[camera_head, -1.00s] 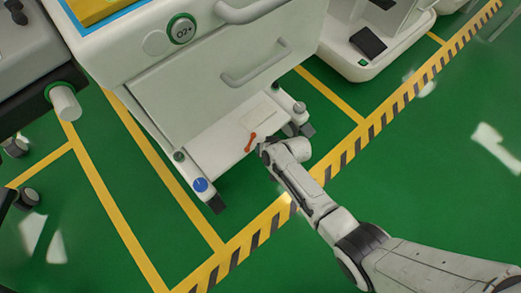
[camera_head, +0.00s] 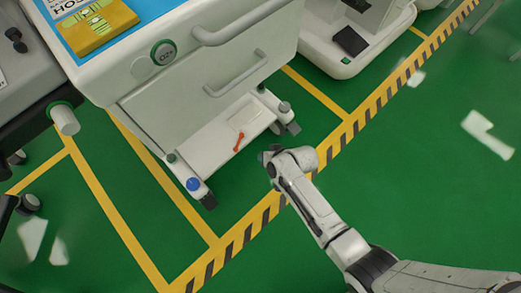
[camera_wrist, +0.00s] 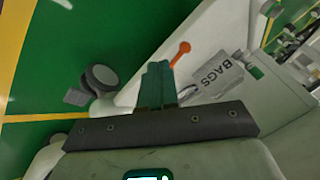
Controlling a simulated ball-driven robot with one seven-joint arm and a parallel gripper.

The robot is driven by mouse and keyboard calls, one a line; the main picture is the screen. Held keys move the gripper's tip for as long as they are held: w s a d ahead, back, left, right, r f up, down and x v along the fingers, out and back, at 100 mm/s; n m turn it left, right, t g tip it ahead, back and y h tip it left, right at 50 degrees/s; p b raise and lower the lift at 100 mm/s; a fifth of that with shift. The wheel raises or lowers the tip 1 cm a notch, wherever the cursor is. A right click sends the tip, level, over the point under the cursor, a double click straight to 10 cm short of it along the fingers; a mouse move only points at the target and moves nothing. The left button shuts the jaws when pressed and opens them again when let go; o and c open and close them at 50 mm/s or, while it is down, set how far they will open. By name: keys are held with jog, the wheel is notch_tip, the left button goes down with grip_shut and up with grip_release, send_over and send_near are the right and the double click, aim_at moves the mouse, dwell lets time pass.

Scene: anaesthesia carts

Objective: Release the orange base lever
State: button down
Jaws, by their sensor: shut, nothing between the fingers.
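The orange base lever (camera_head: 239,142) lies on the white base shelf (camera_head: 212,142) of the middle cart, below its drawers. In the wrist view the orange lever (camera_wrist: 181,51) is just beyond my fingertips, slightly right of them. My gripper (camera_head: 268,158) is just off the front edge of the base, to the right of the lever and apart from it in the head view. In the wrist view my gripper (camera_wrist: 157,70) has its dark green fingers together, with nothing between them. Whether the fingertips touch the lever cannot be told, but a gap seems to show.
A label reading BAGS (camera_wrist: 217,74) lies on the base near the lever. A caster (camera_wrist: 101,80) is left of my fingers. A blue round cap (camera_head: 193,184) marks the base's near corner. Drawer handles (camera_head: 238,75) overhang the base. Green floor in front is clear.

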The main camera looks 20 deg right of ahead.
jog(key=shift+s+r+p, duration=0.3)
jog(key=shift+s+r, duration=0.4)
jog(key=shift+r, duration=0.15)
jog(key=s+d+r+n+g+h, duration=0.1)
jog(key=s+d+r+g+h, duration=0.15)
jog(key=s+d+r, duration=0.5)
jog(key=s+d+r+n+g+h, duration=0.1)
jog(key=s+d+r+n+g, duration=0.15)
jog(key=s+r, duration=0.95)
notch_tip(320, 180, up, 24)
jog(key=s+d+p, duration=0.1)
jog(key=p, duration=2.3)
jog(key=shift+s+d+m, duration=0.15)
jog(key=shift+s+m, duration=0.1)
jog(key=shift+m, duration=0.1)
